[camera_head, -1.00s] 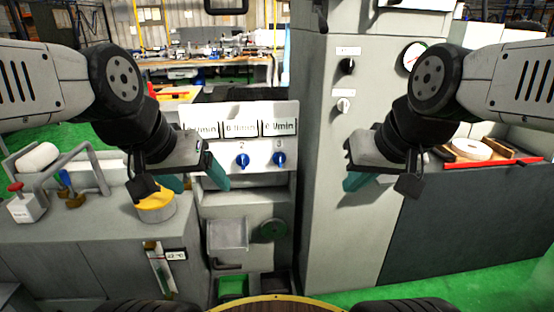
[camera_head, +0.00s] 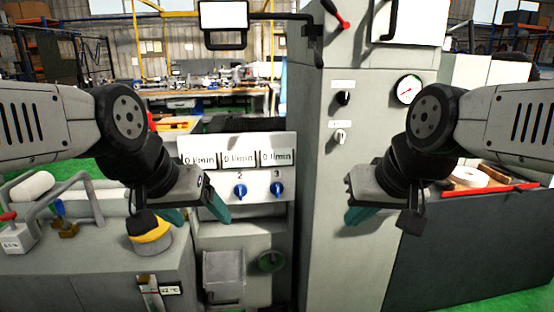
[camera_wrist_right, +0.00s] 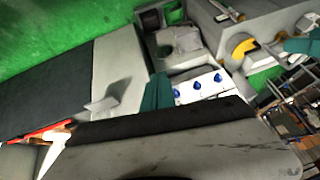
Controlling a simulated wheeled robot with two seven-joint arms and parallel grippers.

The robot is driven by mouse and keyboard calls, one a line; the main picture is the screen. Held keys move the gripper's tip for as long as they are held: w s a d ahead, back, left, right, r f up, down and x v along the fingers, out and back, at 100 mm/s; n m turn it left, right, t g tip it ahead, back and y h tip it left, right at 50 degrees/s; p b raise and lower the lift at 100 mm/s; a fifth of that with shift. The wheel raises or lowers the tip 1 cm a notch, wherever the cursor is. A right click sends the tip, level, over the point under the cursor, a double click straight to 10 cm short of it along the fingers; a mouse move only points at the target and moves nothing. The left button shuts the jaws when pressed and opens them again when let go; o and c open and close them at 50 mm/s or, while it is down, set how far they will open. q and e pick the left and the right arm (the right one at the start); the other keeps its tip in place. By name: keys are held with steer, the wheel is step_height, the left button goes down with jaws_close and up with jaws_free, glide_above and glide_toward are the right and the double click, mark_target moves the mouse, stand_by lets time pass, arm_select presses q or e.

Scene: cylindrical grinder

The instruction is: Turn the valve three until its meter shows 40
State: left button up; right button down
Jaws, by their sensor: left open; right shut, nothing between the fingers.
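Valve three is a blue knob (camera_head: 277,189) under the numeral 3 on a light panel. Its meter (camera_head: 276,158) above reads 0 l/min. In the right wrist view, valve three (camera_wrist_right: 181,93) is the leftmost of the blue knobs. Valve two (camera_head: 240,191) is left of it; valve one is hidden behind my left gripper in the head view. My left gripper (camera_head: 194,214) is open and empty, in front of the panel's left side. My right gripper (camera_head: 362,214) is shut and empty, right of the panel, in front of the tall grey cabinet, apart from valve three.
The tall grey cabinet (camera_head: 330,230) stands right of the panel, with a round gauge (camera_head: 409,90) and dark and light knobs. A yellow-rimmed container (camera_head: 150,234) and bent pipe (camera_head: 62,190) are at left. A red tray (camera_head: 490,188) lies at right. The space before valve three is clear.

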mark_target(278, 191)
steer(key=c, duration=1.7)
jaws_free()
steer(key=shift+w, duration=0.3)
steer(key=o, duration=0.3)
steer(key=w+a+r+t, duration=0.1)
steer(key=w+a+t, duration=0.1)
steer(key=w, duration=1.8)
steer(key=shift+r+t, duration=0.25)
steer(key=shift+t, duration=0.15)
steer(key=w+a+f+t, duration=0.1)
steer(key=w+a+f, duration=0.15)
steer(key=w, duration=0.65)
steer(key=w+a+f+t, duration=0.1)
steer(key=w+f+t, duration=0.15)
steer(key=w, duration=0.65)
steer(key=w+a+f+t, duration=0.2)
steer(key=w+a+f, duration=0.2)
steer(key=w+f, duration=0.7)
steer(key=w+a+f+t, duration=0.2)
steer(key=a+f+t, duration=0.1)
steer(key=f, duration=1.2)
steer(key=shift+n, duration=0.4)
steer(key=w, duration=0.5)
steer(key=w+a, duration=0.1)
steer(key=w, duration=0.1)
steer(key=shift+w+a+r, duration=0.1)
steer(key=shift+w+r, duration=0.05)
steer(key=shift+w, duration=0.05)
